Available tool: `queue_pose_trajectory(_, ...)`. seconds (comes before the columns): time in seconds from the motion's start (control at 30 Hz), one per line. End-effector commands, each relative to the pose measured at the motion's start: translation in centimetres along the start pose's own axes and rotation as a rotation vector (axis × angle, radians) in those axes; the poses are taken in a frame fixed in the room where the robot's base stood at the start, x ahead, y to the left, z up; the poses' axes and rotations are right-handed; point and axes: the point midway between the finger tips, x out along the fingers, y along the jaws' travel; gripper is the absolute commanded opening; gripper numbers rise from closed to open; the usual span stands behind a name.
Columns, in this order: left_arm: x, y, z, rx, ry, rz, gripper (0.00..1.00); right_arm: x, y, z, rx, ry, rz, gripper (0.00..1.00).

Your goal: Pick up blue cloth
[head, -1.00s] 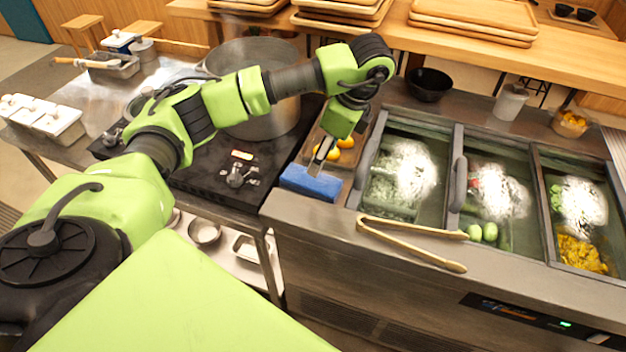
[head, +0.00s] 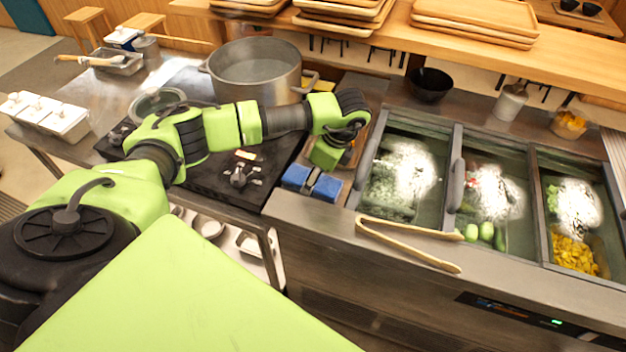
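The blue cloth (head: 295,177) is a folded block lying on the steel counter at its left front, beside the stove. My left gripper (head: 312,182) reaches down over it from behind, and a dark finger lies across the cloth's middle. The finger overlaps the cloth in the picture. Whether both fingers are around it or pressed shut I cannot tell. My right gripper is not in the head view.
Wooden tongs (head: 408,243) lie in front of the topping bins (head: 452,190). A large pot (head: 257,72) stands on the black stove left of the cloth. A dark bowl (head: 430,84) sits behind. The front counter strip is mostly clear.

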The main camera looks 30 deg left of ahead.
Motion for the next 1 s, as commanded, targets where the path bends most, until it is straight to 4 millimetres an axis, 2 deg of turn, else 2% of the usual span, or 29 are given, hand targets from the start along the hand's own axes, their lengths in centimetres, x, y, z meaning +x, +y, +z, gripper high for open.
queue_pose_trajectory(0.03, 0.0, 0.0, 0.0, 0.000, 0.000, 0.000, 0.54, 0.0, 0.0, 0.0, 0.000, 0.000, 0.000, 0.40)
queue_pose_trajectory(0.13, 0.0, 0.0, 0.0, 0.000, 0.000, 0.000, 0.28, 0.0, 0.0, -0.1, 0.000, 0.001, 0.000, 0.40)
queue_pose_trajectory(0.17, 0.0, 0.0, 0.0, 0.000, 0.000, 0.000, 0.27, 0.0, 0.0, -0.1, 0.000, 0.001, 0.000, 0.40)
queue_pose_trajectory(0.47, -0.1, 0.0, 0.0, 0.000, 0.000, 0.000, 0.27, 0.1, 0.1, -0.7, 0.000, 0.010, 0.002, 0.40)
queue_pose_trajectory(0.67, -1.1, -0.1, 0.3, -0.001, 0.001, -0.003, 0.27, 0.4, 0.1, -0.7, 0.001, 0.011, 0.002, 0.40)
queue_pose_trajectory(0.8, -3.0, -0.1, 0.9, -0.001, 0.001, -0.004, 0.27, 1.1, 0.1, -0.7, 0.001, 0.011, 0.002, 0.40)
queue_pose_trajectory(0.87, -3.9, 0.5, 0.5, 0.003, 0.002, -0.005, 0.27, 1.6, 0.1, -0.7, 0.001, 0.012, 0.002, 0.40)
queue_pose_trajectory(1.0, -7.2, 2.5, -0.2, 0.005, 0.003, -0.008, 0.27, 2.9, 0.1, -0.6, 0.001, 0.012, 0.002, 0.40)
